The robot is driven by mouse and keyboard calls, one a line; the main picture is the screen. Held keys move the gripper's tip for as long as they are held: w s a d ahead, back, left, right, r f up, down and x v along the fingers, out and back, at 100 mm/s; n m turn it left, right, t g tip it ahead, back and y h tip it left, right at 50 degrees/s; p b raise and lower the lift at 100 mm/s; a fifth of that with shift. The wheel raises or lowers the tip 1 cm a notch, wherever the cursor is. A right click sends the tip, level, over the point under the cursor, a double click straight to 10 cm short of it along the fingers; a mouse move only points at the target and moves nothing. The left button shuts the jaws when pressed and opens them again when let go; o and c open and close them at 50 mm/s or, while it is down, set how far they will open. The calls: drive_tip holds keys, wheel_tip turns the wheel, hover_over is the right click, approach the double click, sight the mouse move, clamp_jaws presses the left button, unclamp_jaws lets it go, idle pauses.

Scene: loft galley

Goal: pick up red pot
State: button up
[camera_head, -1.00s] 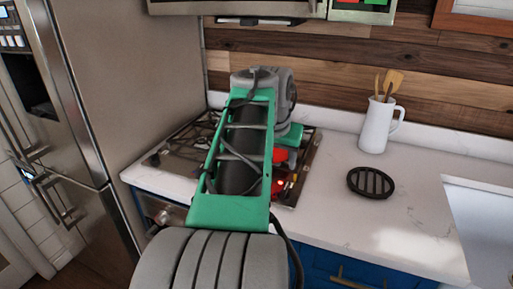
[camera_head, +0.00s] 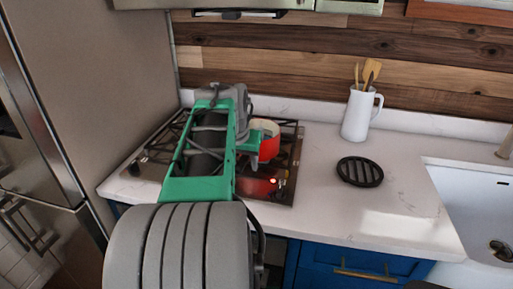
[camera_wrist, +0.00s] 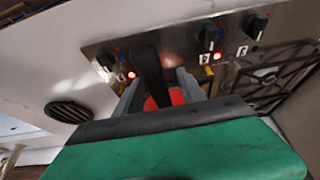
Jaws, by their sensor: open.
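The red pot (camera_head: 269,147) stands on the stove (camera_head: 288,178), partly hidden by my arm in the head view. Its pale inside shows at the top. In the wrist view a patch of the red pot (camera_wrist: 177,96) shows low between the fingers. A dark bar, which looks like the pot's handle (camera_wrist: 149,72), runs up between the fingers. My gripper (camera_wrist: 158,85) is open, with one grey finger on each side of this bar. I cannot tell whether either finger touches it.
Stove knobs (camera_wrist: 208,38) and red lights lie just beyond the fingers. A round black trivet (camera_head: 360,172) and a white jug with wooden utensils (camera_head: 357,117) stand on the counter to the right. A sink (camera_head: 475,205) is at far right, a steel fridge (camera_head: 95,90) at left.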

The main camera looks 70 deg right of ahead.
drive_tip(key=shift+x, duration=0.8)
drive_tip(key=shift+s, duration=0.1)
clamp_jaws()
drive_tip(key=shift+r, duration=0.1)
idle(0.5)
drive_tip(key=shift+d+r, duration=0.1)
